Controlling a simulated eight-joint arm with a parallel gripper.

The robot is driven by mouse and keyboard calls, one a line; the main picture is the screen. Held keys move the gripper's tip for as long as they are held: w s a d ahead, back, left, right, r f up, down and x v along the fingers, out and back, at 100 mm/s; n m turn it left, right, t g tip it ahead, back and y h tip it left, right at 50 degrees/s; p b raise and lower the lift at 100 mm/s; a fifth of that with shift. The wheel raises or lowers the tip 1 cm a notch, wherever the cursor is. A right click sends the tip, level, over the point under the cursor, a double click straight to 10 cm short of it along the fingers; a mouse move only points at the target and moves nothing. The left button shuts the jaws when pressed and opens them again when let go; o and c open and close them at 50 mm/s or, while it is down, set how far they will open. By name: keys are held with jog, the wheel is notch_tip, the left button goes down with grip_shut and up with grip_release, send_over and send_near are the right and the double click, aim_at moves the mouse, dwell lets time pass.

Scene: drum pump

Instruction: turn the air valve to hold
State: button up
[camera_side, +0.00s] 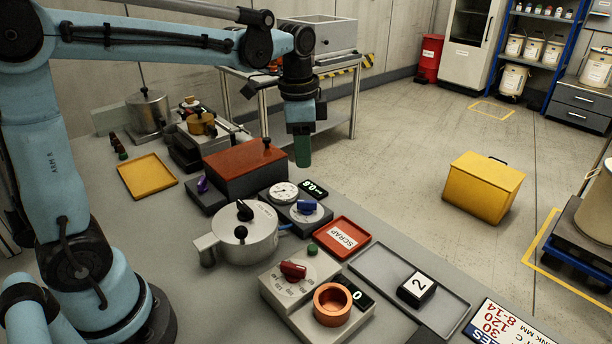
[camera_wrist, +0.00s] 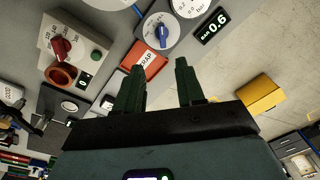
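A blue knob (camera_side: 308,206) sits on a round white dial on a grey unit, beside a round gauge (camera_side: 284,192) and a lit readout (camera_side: 314,189). In the wrist view the blue knob (camera_wrist: 162,31) is at the top centre, and the readout (camera_wrist: 214,27) shows BAR 0.6. The dial's lettering is too small to read, so I cannot tell which mark the knob points to. My gripper (camera_side: 303,160) hangs above and beyond this unit, clear of it. In the wrist view my gripper (camera_wrist: 160,64) has its two dark green fingers apart with nothing between them.
A red SCRAP tray (camera_side: 342,236) lies in front of the unit. A silver pot (camera_side: 240,232) with black knobs is to its left. A red-brown box (camera_side: 245,168) stands behind, with a purple knob (camera_side: 202,185) beside it. A red-knobbed heater (camera_side: 293,271) is nearer the camera.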

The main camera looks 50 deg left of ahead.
aim_at(307, 201)
jog(key=shift+m+g, duration=0.4)
jog(key=shift+m, duration=0.1)
jog(key=f, duration=0.4)
jog(key=w+f, duration=0.1)
jog(key=f, duration=0.7)
jog(key=shift+w+a+f, duration=0.2)
jog(key=shift+f, duration=0.1)
grip_shut()
